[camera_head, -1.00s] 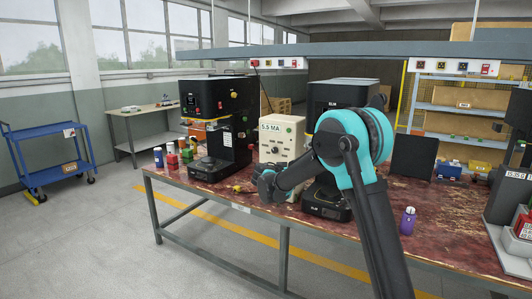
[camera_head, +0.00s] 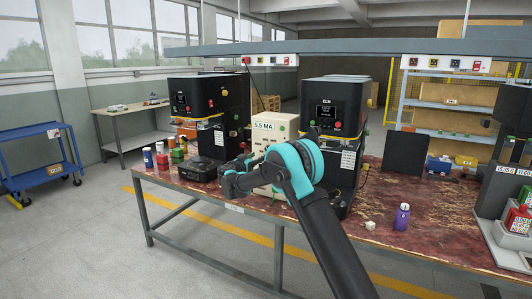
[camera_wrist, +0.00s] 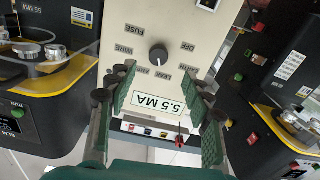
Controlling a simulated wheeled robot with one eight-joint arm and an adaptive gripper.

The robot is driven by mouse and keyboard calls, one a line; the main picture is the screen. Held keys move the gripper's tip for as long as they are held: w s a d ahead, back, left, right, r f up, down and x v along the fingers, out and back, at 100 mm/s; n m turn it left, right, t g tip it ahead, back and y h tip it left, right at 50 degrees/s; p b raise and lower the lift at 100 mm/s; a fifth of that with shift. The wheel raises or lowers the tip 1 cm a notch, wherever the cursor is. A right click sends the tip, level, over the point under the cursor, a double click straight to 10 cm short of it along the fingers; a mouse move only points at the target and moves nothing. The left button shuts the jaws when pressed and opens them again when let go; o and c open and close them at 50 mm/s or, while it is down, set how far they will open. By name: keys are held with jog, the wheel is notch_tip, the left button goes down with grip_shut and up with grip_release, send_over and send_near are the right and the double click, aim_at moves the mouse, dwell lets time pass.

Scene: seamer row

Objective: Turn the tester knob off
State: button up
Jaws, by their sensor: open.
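The tester (camera_head: 273,125) is a cream box marked "5.5 MA" on the table between two black machines. I cannot tell which label the knob points at. My gripper (camera_wrist: 160,80) is open and empty, its two fingers apart in front of the tester face, either side of the 5.5 MA label (camera_wrist: 158,103).
Black machines stand left (camera_head: 207,110) and right (camera_head: 333,115) of the tester. A purple bottle (camera_head: 402,217) and a small pale item (camera_head: 370,226) are at the table's front right. Several small containers (camera_head: 162,157) stand at its left end. A rail (camera_head: 350,50) runs overhead.

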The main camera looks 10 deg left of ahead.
jog(key=x, duration=0.9)
jog(key=shift+d, duration=0.1)
jog(key=c, duration=1.2)
jog(key=shift+o, duration=0.2)
jog(key=shift+n, duration=0.3)
jog(key=n, duration=1.9)
jog(key=shift+s+d+r, duration=0.1)
jog(key=shift+r, duration=0.1)
jog(key=shift+n, duration=0.3)
